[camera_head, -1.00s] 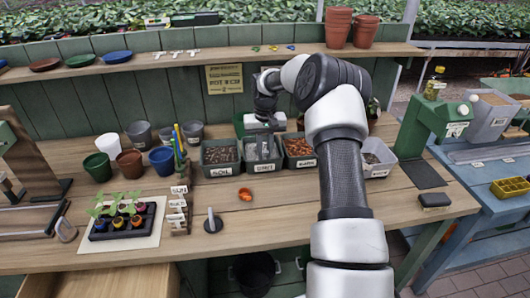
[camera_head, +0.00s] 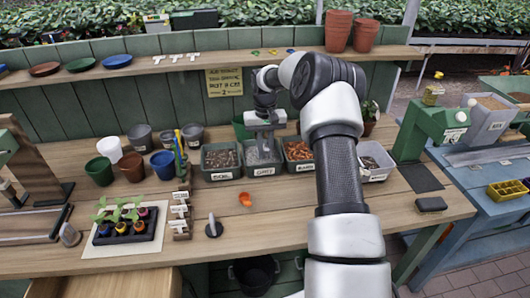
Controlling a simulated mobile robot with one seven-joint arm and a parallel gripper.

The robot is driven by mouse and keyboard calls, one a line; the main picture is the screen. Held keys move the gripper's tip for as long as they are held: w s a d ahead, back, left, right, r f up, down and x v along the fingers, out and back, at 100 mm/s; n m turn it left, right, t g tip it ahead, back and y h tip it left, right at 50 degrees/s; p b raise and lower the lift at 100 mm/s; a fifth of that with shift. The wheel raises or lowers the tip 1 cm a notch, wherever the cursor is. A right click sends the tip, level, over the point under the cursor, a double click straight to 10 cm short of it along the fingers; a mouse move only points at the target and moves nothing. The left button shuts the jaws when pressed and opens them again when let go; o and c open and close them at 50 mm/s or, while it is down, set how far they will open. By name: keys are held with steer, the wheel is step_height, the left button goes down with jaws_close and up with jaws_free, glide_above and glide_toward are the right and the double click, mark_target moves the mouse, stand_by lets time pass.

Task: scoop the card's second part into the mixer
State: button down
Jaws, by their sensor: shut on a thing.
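My gripper (camera_head: 265,122) points down over the middle bin (camera_head: 264,171) of a row on the bench. It is shut on a thin grey tool (camera_head: 265,146) that reaches down into that bin; the tool's lower end is hard to make out. The bin's contents look grey, and its label is too small to read surely. A yellow card (camera_head: 224,82) hangs on the green back wall; its small lines are not legible. A green machine (camera_head: 425,130) stands at the bench's right end; I cannot tell whether it is the mixer.
An orange piece (camera_head: 245,199) and a dark-based upright tool (camera_head: 213,226) stand in front. Pots (camera_head: 133,167) and a seedling tray (camera_head: 124,229) are at left. The front right bench is mostly clear.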

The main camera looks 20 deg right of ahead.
steer(key=shift+w+r+p, duration=0.2)
steer(key=shift+r+p, duration=2.55)
steer(key=shift+r, duration=1.55)
